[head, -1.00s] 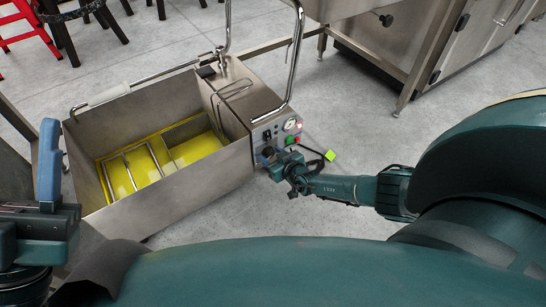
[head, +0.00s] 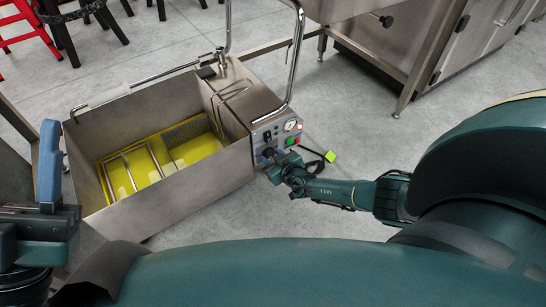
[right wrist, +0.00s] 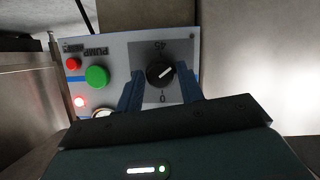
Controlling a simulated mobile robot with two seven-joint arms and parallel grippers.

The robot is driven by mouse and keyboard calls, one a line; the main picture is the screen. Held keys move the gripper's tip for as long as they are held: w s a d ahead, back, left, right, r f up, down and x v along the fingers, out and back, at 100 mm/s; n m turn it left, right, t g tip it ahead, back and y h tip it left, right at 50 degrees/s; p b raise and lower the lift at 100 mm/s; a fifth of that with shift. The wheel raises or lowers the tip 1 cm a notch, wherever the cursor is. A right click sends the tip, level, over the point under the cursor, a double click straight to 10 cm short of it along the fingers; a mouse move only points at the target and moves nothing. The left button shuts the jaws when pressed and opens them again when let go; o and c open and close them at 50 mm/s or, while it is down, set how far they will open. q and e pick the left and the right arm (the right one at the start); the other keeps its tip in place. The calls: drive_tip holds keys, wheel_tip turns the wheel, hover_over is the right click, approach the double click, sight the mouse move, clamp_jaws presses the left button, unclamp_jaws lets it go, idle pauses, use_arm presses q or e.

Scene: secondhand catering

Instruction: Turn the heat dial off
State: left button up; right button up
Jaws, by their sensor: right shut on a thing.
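The heat dial (right wrist: 160,74) is a black round knob with a white pointer line, on a grey square marked 45 and 0. In the right wrist view the panel shows upside down, and the pointer line slants toward the upper right, away from the 0. My right gripper (right wrist: 161,88) has its two blue fingers on either side of the dial and is shut on it. In the head view this gripper (head: 272,161) is at the fryer's control panel (head: 282,124) and hides part of the dial. My left gripper (head: 47,175) is at the left edge, away from the fryer's panel; its opening is unclear.
The fryer's open tank (head: 190,180) holds yellow oil and a wire rack. A chrome bar (head: 296,50) rises above the panel.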

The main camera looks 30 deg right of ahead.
drive_tip(key=n+h, duration=0.2)
drive_tip(key=n, duration=0.1)
drive_tip(key=shift+a+f, duration=0.1)
drive_tip(key=shift+n+t, duration=0.3)
idle(0.3)
drive_tip(key=o, duration=0.8)
drive_tip(key=shift+s+r, duration=0.2)
drive_tip(key=shift+s, duration=0.1)
use_arm(q)
wheel_tip(320, 180, down, 7)
drive_tip(key=n+g+y+p, duration=0.1)
drive_tip(key=n+y+p, duration=0.5)
drive_tip(key=n+y, duration=0.1)
drive_tip(key=shift+d, duration=0.35)
use_arm(e)
drive_tip(key=v, duration=1.2)
drive_tip(key=shift+s+a, duration=0.25)
drive_tip(key=shift+s, duration=0.05)
